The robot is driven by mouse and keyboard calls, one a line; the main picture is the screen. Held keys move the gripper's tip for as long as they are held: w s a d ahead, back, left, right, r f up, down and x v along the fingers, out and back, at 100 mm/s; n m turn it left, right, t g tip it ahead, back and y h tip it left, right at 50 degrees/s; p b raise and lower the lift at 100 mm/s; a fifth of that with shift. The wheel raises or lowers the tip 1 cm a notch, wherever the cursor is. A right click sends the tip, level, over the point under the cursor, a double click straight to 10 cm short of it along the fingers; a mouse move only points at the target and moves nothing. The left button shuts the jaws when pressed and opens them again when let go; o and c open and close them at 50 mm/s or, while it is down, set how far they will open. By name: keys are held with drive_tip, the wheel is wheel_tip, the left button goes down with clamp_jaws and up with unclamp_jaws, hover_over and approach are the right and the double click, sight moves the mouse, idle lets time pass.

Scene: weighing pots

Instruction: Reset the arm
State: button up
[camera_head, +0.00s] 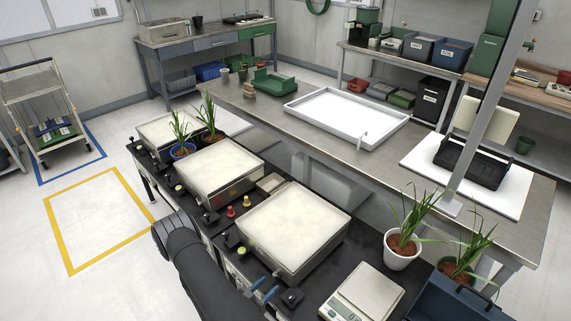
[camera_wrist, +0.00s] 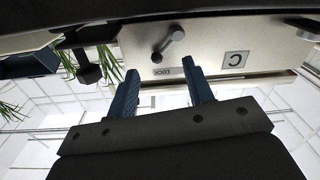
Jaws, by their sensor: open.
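My arm comes in at the bottom left of the head view, dark and bent beside the front edge of the black bench. My gripper (camera_head: 264,289) has blue fingers and shows low in that view, near the nearest square box with a pale top (camera_head: 295,222). In the wrist view my gripper (camera_wrist: 163,88) is open, with its two blue fingers apart and nothing between them. Beyond the fingers in the wrist view is a pale metal panel (camera_wrist: 205,55) with a grey lever, a "LOCK" label and a letter "C" tag.
A blue-potted plant (camera_head: 182,151) and another plant (camera_head: 209,136) stand between the boxes. A white-potted plant (camera_head: 402,251), a green-potted plant (camera_head: 455,271), a digital scale (camera_head: 362,293) and a blue toolbox (camera_head: 450,300) stand at right. A yellow-marked floor area (camera_head: 65,237) at left is clear.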

sight(276, 267)
drive_tip(key=x, duration=0.3)
drive_tip(key=shift+w+d, duration=0.3)
drive_tip(key=n, duration=0.3)
drive_tip(key=w+a+n, duration=0.1)
drive_tip(key=shift+r+n, duration=0.4)
drive_tip(key=shift+w+a+r+n, duration=0.1)
drive_tip(key=shift+w+a+n, duration=0.05)
drive_tip(key=shift+n, duration=0.6)
drive_tip(key=shift+w+a+f+n, duration=0.1)
drive_tip(key=shift+w+a+n, duration=0.1)
drive_tip(key=shift+n, duration=0.6)
drive_tip(key=shift+w+a+r+n, duration=0.1)
drive_tip(key=shift+a+n, duration=0.05)
drive_tip(key=shift+n, duration=0.6)
